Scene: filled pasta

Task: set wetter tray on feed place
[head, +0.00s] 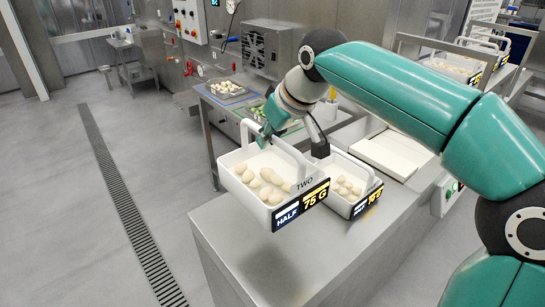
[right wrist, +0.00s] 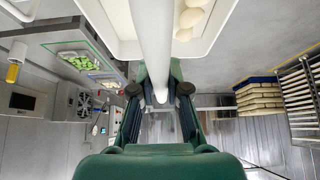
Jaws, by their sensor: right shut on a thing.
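My right gripper (head: 270,133) is shut on the handle of a white tray (head: 247,203) holding several pale dough pieces. The white handle (right wrist: 155,45) runs between the fingers in the right wrist view. The tray is over the steel bench (head: 225,240); I cannot tell how far its base is above it. A second white tray (head: 340,206) with similar pieces is close behind on the right, its label partly covered. No marking names the wetter tray or the feed place. My left gripper is out of view.
A white board (head: 395,155) lies on the bench. More trays (head: 450,68) stand at back right. The bench front is clear.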

